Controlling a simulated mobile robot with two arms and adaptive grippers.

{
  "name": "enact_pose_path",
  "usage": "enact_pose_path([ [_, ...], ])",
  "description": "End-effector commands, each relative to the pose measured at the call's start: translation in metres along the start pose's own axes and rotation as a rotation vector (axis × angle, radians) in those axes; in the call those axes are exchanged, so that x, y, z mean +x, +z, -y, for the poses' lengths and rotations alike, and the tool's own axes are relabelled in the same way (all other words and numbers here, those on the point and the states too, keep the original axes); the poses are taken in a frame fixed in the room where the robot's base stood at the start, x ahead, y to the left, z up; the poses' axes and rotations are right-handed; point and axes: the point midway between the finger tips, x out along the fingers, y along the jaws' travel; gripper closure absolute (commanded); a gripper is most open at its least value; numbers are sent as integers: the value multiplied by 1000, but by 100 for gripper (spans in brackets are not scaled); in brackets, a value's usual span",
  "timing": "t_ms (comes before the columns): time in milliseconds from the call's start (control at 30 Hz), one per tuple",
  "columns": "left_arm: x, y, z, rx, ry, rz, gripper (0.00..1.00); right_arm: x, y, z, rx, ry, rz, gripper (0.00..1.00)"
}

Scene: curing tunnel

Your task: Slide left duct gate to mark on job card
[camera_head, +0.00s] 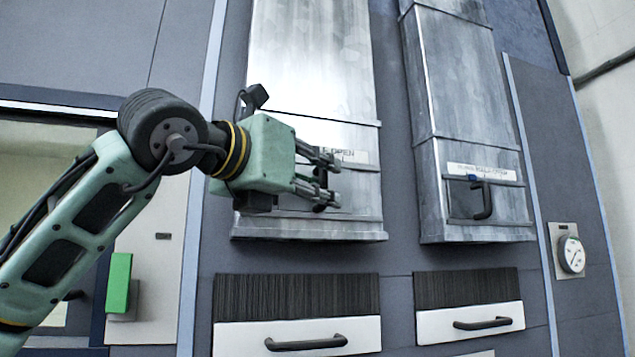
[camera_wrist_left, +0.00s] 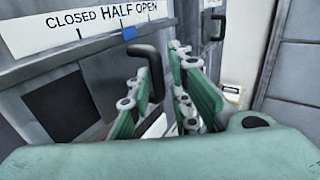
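The left duct (camera_head: 310,70) is a metal duct with a gate low on its front. Its strip label (camera_wrist_left: 92,25) reads CLOSED, HALF, OPEN in the left wrist view. A blue pointer (camera_wrist_left: 129,34) sits below HALF. The gate's black handle (camera_wrist_left: 151,72) stands beside a dark square area. My right gripper is out of view. I cannot identify a job card.
The right duct (camera_head: 460,90) has a similar label, blue pointer and black handle (camera_head: 484,201). Two drawers (camera_head: 240,338) (camera_head: 434,330) with dark handles lie below the ducts. A round gauge (camera_head: 571,254) is at right, a green block (camera_head: 118,282) at left.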

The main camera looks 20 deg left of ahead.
Motion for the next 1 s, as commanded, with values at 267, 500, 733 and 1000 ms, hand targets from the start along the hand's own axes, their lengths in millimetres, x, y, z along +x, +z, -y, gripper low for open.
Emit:
enact_pose_path([
  [267,-46,1,-2,-1,1,5,82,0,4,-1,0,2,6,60],
  [500,-95,1,-2,0,2,5,82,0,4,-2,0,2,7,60],
  [733,-119,0,-2,-2,2,2,82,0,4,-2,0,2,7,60],
  [1000,-122,0,-2,-2,2,2,82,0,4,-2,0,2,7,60],
])
